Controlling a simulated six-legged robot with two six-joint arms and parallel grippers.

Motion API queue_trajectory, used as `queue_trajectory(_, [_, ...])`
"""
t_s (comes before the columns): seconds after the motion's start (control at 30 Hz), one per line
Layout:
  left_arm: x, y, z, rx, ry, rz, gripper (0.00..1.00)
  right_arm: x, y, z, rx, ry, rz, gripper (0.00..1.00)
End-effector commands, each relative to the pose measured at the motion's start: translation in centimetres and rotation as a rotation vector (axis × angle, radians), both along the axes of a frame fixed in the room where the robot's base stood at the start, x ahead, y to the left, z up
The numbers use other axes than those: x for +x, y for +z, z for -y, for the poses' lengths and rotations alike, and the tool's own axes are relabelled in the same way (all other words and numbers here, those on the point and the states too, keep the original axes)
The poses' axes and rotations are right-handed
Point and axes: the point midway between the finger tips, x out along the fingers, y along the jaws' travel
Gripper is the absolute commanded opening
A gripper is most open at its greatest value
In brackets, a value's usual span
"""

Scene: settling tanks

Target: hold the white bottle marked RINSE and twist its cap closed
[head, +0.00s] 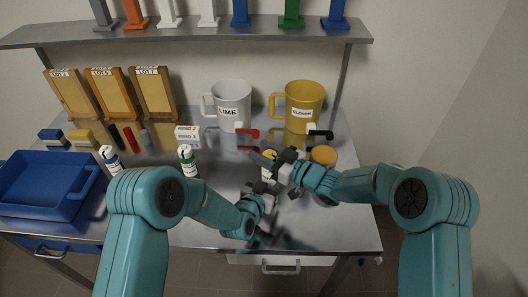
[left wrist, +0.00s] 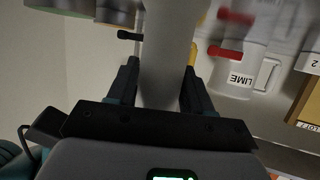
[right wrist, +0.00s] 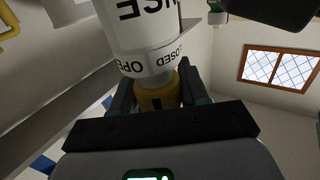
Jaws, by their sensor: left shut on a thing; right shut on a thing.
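The white RINSE bottle (head: 268,173) is upright above the front half of the steel table, mostly covered by my grippers in the head view. My left gripper (head: 264,186) is shut on its body; the left wrist view shows the plain bottle side (left wrist: 164,70) between the fingers. My right gripper (head: 274,158) is shut on the yellow cap (right wrist: 158,97). In the right wrist view the bottle (right wrist: 140,30) shows the letters NSE, upside down. Its collar (right wrist: 152,62) reads OPEN and CLOSED. A dark mark on the cap seems to lie between the two words.
Behind stand a white LIME jug (head: 232,100) and a yellow jug (head: 303,103). Red and black handles (head: 247,132) are near them. An orange-lidded jar (head: 323,155) is close right of my right gripper. A green-labelled bottle (head: 188,162) and blue tray (head: 45,185) are left.

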Motion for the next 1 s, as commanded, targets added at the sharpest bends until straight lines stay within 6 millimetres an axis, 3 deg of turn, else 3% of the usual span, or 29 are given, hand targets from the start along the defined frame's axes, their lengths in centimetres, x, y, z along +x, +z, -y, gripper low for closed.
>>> queue_trajectory(0.33, [0.00, -0.01, 0.00, -0.002, 0.001, -0.001, 0.08, 0.24, 0.13, 0.14, 0.003, -0.210, 0.001, 0.14])
queue_trajectory(0.73, [0.00, -0.03, -0.02, 0.000, 0.000, -0.001, 0.08, 0.31, 0.07, 0.29, -0.001, -0.245, 0.001, 0.14])
queue_trajectory(0.77, [0.00, -0.03, -0.02, 0.000, 0.001, -0.001, 0.08, 0.31, 0.07, 0.29, -0.001, -0.245, 0.001, 0.50])
queue_trajectory(0.8, [0.00, -0.03, -0.03, 0.000, 0.001, -0.001, 0.08, 0.31, 0.07, 0.29, -0.001, -0.245, 0.001, 0.63])
queue_trajectory(1.0, [0.00, -0.02, -0.02, -0.001, 0.000, 0.000, 0.08, 0.31, 0.04, 0.31, -0.001, -0.245, 0.001, 0.66])
